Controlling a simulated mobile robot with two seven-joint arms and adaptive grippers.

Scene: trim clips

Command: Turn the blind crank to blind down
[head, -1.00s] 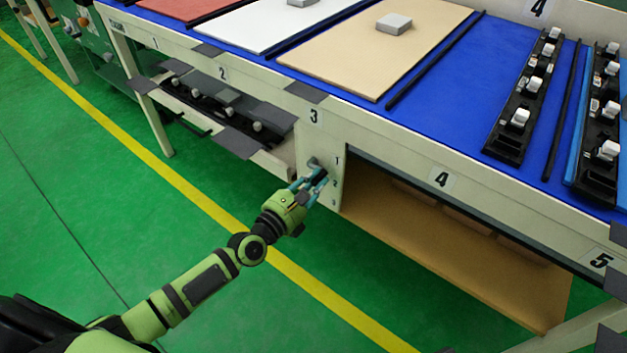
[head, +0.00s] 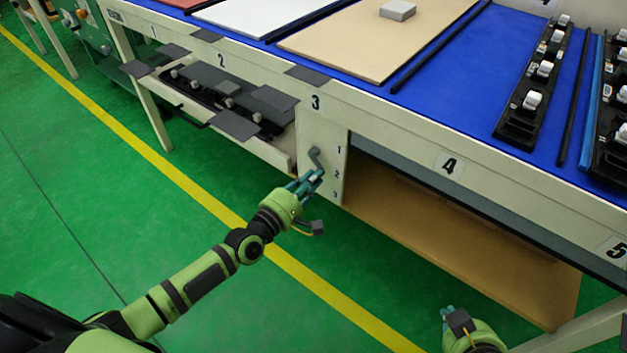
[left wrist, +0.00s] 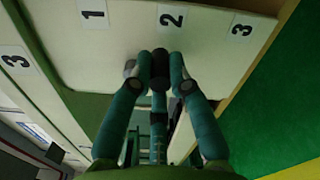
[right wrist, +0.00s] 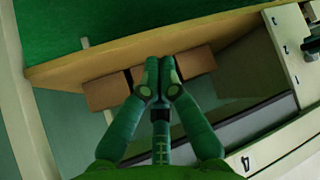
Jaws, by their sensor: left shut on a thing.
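The blind crank (head: 315,158) is a small grey arm on the white side panel (head: 325,185) marked 1, 2 and 3, below the table's number 3. Its free end points down. My left gripper (head: 318,174) is at that end. In the left wrist view its fingers are shut on the crank's dark knob (left wrist: 160,63), close to label 2. A grey blind strip (head: 400,168) hangs under the table edge by number 4, with the opening below it uncovered. My right gripper (head: 447,312) is low at front right; in the right wrist view (right wrist: 159,75) its fingers are together and empty.
A brown shelf board (head: 450,245) lies below the opening, with brown blocks (right wrist: 195,65) on it. A drawer tray (head: 225,105) with dark flaps sticks out to the left of the crank panel. The green floor in front is clear.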

